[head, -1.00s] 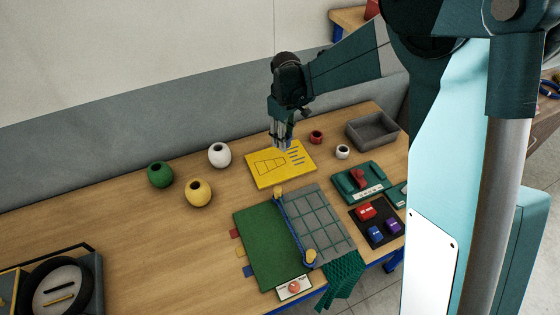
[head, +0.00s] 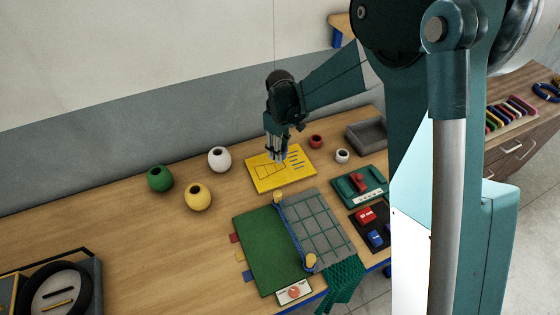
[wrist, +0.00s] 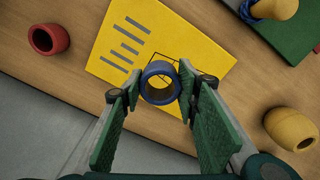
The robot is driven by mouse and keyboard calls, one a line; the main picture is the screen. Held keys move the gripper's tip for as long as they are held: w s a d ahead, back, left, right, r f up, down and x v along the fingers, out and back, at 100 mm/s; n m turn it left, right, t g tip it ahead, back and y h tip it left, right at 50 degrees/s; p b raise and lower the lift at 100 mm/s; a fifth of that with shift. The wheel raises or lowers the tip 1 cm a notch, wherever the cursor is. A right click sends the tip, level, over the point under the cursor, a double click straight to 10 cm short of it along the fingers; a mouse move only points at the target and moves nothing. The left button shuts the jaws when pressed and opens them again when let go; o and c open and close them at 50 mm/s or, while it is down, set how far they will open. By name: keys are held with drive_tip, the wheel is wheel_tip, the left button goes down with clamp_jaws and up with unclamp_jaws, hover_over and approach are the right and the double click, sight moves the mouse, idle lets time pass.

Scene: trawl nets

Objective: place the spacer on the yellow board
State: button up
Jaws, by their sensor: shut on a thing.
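My gripper (wrist: 158,80) is shut on a blue ring-shaped spacer (wrist: 160,98), with one green finger pad on each side of it. In the wrist view I look into the spacer's open top. The yellow board (wrist: 205,55) lies beneath it, with a dark outline drawing partly covered by the spacer and several grey bars to its left. I cannot tell whether the spacer touches the board.
A red ring (head: 315,141) and a small white ring (head: 342,156) stand right of the board. Green (head: 160,180), white (head: 219,160) and yellow (head: 198,198) round floats stand left. A green mat (head: 265,250) lies in front. A grey tray (head: 372,136) sits behind right.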

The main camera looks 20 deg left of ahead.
sight(280, 166)
drive_tip(key=shift+f, duration=0.95)
drive_tip(key=shift+f, duration=0.1)
drive_tip(key=shift+f, duration=1.75)
drive_tip(key=shift+f, duration=0.1)
drive_tip(key=o, duration=0.8)
drive_tip(key=shift+o, duration=0.2)
wheel_tip(280, 166, up, 12)
